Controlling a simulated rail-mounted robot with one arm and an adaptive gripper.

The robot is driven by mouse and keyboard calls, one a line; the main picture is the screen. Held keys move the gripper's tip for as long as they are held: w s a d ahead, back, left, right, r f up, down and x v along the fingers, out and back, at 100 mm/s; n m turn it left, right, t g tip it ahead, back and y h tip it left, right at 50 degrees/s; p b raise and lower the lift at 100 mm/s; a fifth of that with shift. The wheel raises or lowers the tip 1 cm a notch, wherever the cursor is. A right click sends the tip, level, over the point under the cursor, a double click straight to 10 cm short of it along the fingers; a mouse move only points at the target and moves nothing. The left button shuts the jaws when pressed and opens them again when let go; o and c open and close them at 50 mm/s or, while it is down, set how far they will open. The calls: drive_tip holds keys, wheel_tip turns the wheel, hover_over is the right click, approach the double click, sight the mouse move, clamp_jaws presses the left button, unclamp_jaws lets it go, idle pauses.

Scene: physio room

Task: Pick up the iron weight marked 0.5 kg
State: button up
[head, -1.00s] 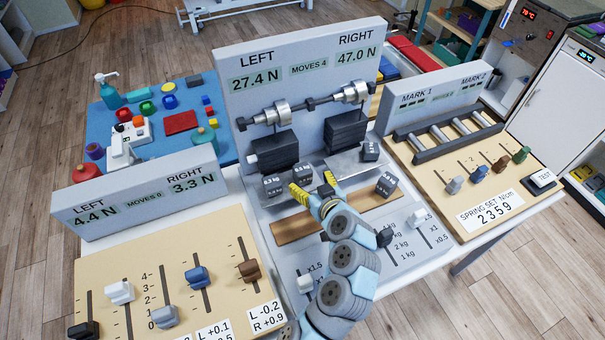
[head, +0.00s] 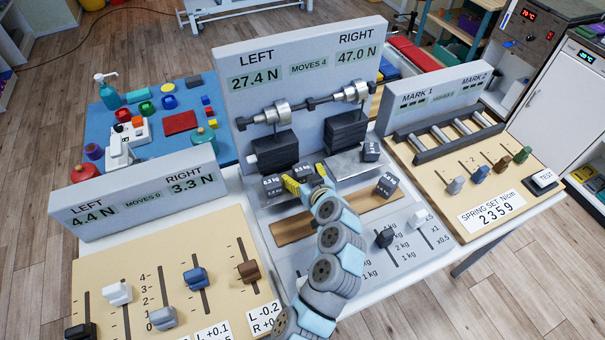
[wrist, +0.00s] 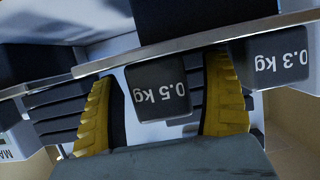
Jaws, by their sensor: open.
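The dark iron weight marked 0.5 kg (wrist: 160,92) shows in the wrist view between the two yellow fingers of my gripper (wrist: 160,80), with gaps on both sides. Its marking appears upside down there. In the head view, this weight (head: 303,172) is partly hidden behind my gripper (head: 306,179), at the front of the middle apparatus. My gripper is open, and its fingers reach around the weight without visibly closing on it.
A 0.3 kg weight (wrist: 278,58) is close beside one finger; it also shows at left in the head view (head: 273,187). Other weights stand on the right platform (head: 371,151) and wooden strip (head: 387,184). Black stacked blocks (head: 275,151) stand behind.

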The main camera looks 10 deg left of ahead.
drive_tip(key=c, duration=1.4)
drive_tip(key=shift+o, duration=0.2)
